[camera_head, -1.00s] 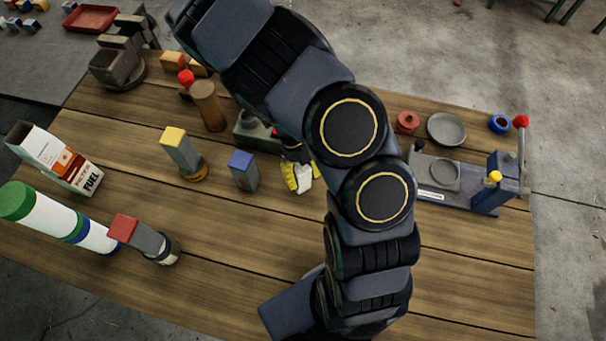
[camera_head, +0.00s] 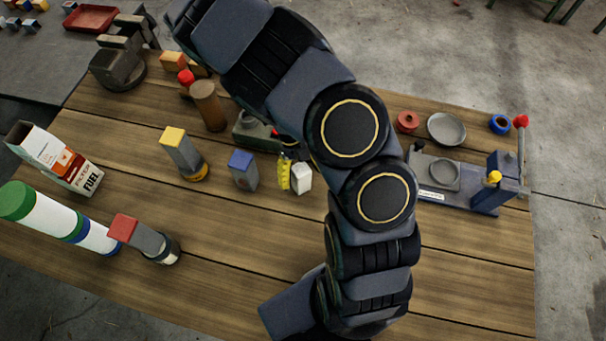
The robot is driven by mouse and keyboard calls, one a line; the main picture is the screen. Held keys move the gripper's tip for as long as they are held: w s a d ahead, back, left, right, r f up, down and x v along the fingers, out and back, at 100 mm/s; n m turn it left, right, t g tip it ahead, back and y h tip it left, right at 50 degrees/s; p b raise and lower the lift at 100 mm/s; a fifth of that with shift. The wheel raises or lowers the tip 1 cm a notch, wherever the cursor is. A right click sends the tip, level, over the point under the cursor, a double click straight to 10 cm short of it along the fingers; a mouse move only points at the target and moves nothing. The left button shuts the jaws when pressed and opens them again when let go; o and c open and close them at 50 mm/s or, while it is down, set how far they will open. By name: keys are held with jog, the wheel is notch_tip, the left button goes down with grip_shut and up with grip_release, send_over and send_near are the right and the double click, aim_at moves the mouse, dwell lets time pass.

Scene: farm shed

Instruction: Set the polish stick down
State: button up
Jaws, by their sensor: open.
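Several block-shaped sticks stand on the wooden table (camera_head: 235,235). One has a white end (camera_head: 302,179) and stands upright at the table's middle, close beside my gripper (camera_head: 289,172). My gripper's yellow finger parts show just left of this white stick, apart from it. My gripper is open, and my arm hides much of it. A blue-topped stick (camera_head: 243,170) stands to the left. A yellow-topped stick (camera_head: 183,153) and a red-topped stick (camera_head: 140,236) stand in round holders further left. Which of these is the polish stick is not marked.
A fuel carton (camera_head: 60,160) and a green-and-white cylinder (camera_head: 55,218) are at the left. A blue-grey fixture (camera_head: 455,187) with a round dish stands at the right, with a grey dish (camera_head: 446,129) behind it. The table's front middle is clear.

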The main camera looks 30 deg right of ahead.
notch_tip(320, 180, up, 17)
jog(key=w+n+t, duration=0.1)
jog(key=w+n, duration=0.1)
jog(key=n, duration=0.5)
jog(key=s+a+r+n+t, duration=0.1)
jog(key=s+a+r+n, duration=0.2)
jog(key=s+n, duration=0.4)
jog(key=s+a+r+n+t, duration=0.1)
jog(key=s+a+r+n, duration=0.3)
jog(key=n, duration=1.8)
jog(key=shift+s+r, duration=0.55)
jog(key=shift+s, duration=1.6)
jog(key=shift+f, duration=0.1)
